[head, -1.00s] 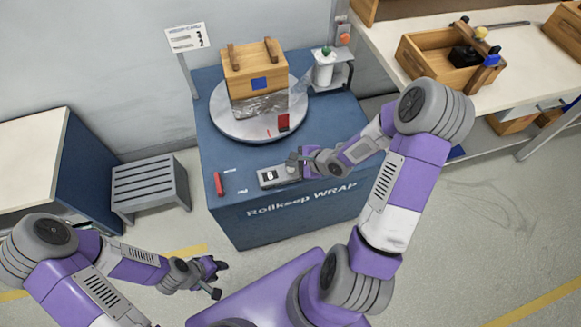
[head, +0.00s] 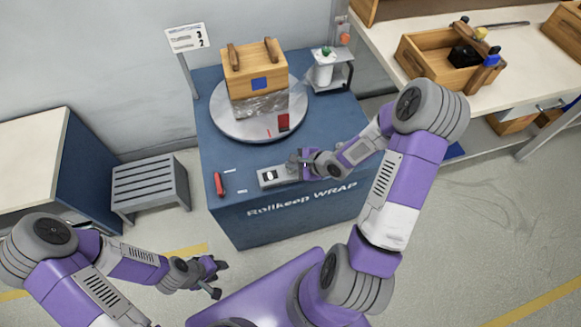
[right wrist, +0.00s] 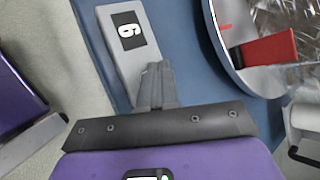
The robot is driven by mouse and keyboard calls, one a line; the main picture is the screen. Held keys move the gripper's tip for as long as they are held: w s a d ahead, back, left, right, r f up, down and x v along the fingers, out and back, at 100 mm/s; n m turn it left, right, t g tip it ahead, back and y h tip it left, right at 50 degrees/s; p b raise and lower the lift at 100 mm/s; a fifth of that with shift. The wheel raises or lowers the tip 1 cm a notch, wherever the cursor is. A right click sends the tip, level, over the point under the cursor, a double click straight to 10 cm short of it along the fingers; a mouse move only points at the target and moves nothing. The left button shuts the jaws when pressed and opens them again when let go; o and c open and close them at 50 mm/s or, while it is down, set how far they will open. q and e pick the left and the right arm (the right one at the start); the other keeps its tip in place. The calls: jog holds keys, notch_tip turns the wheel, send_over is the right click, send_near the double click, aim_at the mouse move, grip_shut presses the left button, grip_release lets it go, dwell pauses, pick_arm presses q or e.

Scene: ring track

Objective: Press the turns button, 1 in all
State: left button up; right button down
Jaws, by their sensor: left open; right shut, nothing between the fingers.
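A grey control box (head: 268,178) with a small black digit display sits on the front edge of the blue wrapping machine. My left gripper (head: 220,278) is open and empty, low in front of the machine.
A wooden crate (head: 253,72) with clear film around its base stands on the round turntable (head: 240,128) behind the box. A red handle (head: 219,183) is left of the box. A film roll stand (head: 326,72) is at the back right. A grey stool (head: 150,188) stands left.

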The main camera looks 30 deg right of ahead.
jog(key=shift+f, duration=0.45)
dwell(0.3)
jog(key=shift+r, duration=0.15)
jog(key=shift+r+p, duration=0.8)
jog(key=shift+p, duration=0.45)
jog(key=shift+r, duration=0.1)
notch_tip(320, 180, up, 5)
jog(key=p, duration=0.6)
jog(key=shift+a, duration=0.1)
